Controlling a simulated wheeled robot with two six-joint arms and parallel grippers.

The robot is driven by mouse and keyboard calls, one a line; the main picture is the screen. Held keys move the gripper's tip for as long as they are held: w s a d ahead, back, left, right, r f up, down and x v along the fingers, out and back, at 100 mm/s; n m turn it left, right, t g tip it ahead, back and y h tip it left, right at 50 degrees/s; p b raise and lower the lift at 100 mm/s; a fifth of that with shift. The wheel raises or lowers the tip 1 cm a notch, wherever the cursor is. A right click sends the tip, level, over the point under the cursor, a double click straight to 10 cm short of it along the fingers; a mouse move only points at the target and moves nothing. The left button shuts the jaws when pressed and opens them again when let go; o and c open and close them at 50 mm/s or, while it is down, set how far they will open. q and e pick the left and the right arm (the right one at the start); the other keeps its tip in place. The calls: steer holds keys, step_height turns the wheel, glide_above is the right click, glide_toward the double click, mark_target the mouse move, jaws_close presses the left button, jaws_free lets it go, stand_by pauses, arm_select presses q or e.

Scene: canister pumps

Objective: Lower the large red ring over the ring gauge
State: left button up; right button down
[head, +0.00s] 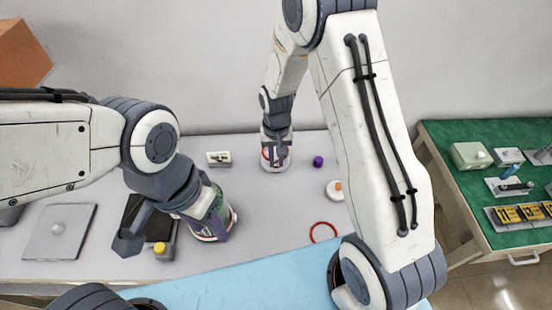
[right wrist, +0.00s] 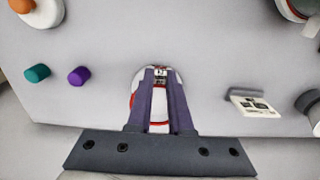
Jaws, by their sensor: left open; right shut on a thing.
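A red ring (right wrist: 134,99) shows around the fingertips of my right gripper (right wrist: 160,75) in the right wrist view. My right gripper also shows in the head view (head: 275,152), shut, with red edges on both sides of it. A white round piece (head: 275,167), apparently the ring gauge, stands directly under it. The fingers hide much of the ring and gauge, so I cannot tell whether the ring is around the gauge or above it. My left gripper (head: 172,226) is open beside a canister (head: 230,217), which it partly hides.
A thin red circle (head: 323,231) lies on the grey table near the front.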

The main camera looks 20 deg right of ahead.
mark_target(276, 167)
steer(key=shift+f+b, duration=1.3)
steer(key=shift+f, duration=0.7)
stand_by(0.9)
steer(key=c, duration=0.8)
jaws_free()
steer(key=shift+o, duration=0.2)
steer(key=o, duration=0.5)
steer(key=shift+r+p, duration=3.05)
steer(key=shift+r, duration=0.5)
